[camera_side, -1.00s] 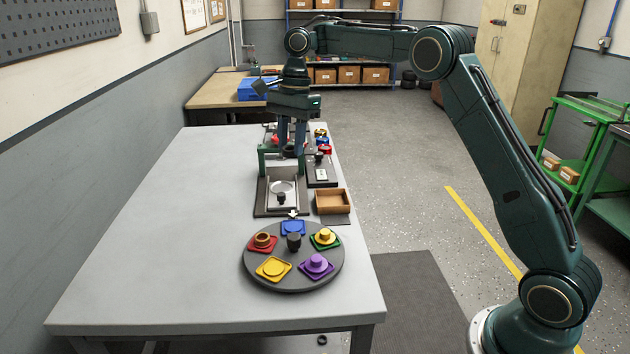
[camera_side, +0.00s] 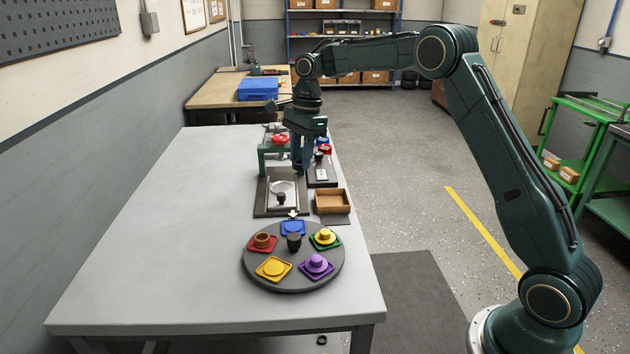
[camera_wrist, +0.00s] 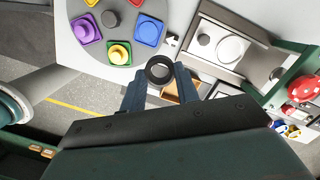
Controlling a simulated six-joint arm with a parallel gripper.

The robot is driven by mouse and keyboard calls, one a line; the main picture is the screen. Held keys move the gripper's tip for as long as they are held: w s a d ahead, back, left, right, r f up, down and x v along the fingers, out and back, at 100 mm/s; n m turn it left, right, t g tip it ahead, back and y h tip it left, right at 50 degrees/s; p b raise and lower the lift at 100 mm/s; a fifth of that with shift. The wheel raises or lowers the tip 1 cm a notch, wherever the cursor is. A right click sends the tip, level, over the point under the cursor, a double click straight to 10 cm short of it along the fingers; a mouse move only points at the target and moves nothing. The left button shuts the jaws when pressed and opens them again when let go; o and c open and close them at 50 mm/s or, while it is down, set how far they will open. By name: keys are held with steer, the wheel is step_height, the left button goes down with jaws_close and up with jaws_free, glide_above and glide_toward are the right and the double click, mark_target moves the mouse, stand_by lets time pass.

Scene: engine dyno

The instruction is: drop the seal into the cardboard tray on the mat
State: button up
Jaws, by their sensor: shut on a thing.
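My gripper (camera_side: 301,168) is shut on the seal, a black ring (camera_wrist: 160,70) held between the fingertips in the wrist view. In the side view the fingers point down over the workbench, and I cannot make out the seal clearly. The open cardboard tray (camera_side: 333,210) is brown and stands on a dark mat (camera_side: 338,220) at the bench's right edge. My gripper is beyond the tray and to its left in the side view, above bench level. In the wrist view the tray (camera_wrist: 190,88) shows just behind the seal, partly hidden by a finger.
A round dark turntable (camera_side: 294,278) with several coloured trays and parts stands nearer the camera. A green frame with a red handwheel (camera_side: 281,139) and a plate fixture (camera_side: 268,200) stand beside my gripper. The bench's left side is clear.

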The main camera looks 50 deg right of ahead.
steer(key=s+d+f+m, duration=0.1)
steer(key=d+f+m, duration=0.4)
steer(key=d+f, duration=0.5)
steer(key=shift+s+d+t, duration=0.3)
steer(key=shift+s+d, duration=0.1)
steer(key=shift+d, duration=0.3)
steer(key=shift+f, duration=2.05)
steer(key=shift+f, duration=0.5)
stand_by(0.4)
steer(key=o, duration=1)
steer(key=shift+r, duration=0.15)
